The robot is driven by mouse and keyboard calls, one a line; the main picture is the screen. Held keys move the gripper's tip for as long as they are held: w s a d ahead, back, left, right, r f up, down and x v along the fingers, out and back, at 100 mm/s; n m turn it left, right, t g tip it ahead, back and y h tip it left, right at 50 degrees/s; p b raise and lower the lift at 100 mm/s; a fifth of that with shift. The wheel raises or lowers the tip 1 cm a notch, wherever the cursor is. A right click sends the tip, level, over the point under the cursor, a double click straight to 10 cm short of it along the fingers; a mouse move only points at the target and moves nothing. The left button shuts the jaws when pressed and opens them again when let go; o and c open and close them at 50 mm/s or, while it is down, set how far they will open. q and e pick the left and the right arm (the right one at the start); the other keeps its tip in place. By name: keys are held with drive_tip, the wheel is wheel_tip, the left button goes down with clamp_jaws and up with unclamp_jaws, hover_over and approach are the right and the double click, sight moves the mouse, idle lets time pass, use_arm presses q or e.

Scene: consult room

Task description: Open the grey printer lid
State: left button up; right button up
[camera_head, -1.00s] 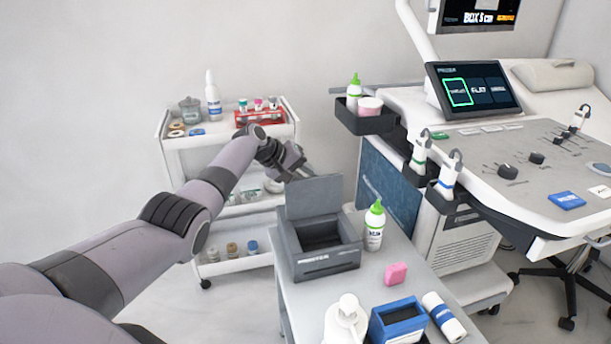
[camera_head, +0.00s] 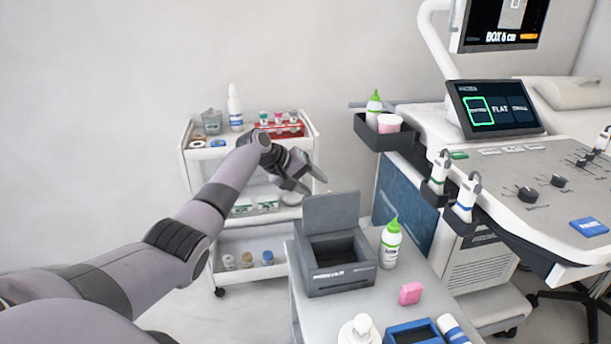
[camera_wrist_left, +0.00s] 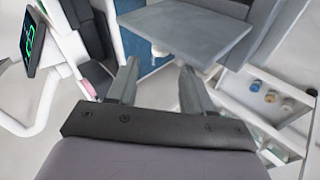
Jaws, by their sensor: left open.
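The grey printer (camera_head: 338,280) stands on the small white table. Its grey lid (camera_head: 331,212) is raised, standing nearly upright at the back, and the dark inside shows. My left gripper (camera_head: 314,185) is open and empty, just above and behind the lid's top edge. In the left wrist view the lid is a flat grey panel (camera_wrist_left: 190,25) beyond the open fingertips (camera_wrist_left: 159,68), with a visible gap between them. My right gripper is in neither view.
A green-capped bottle (camera_head: 391,243) stands close to the printer's right side. A pink block (camera_head: 411,293), a blue box (camera_head: 414,331) and a white pump bottle (camera_head: 359,330) are in front. A white cart (camera_head: 200,165) is behind my left arm.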

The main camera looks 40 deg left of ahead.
use_arm(q)
drive_tip(key=shift+v, duration=1.2)
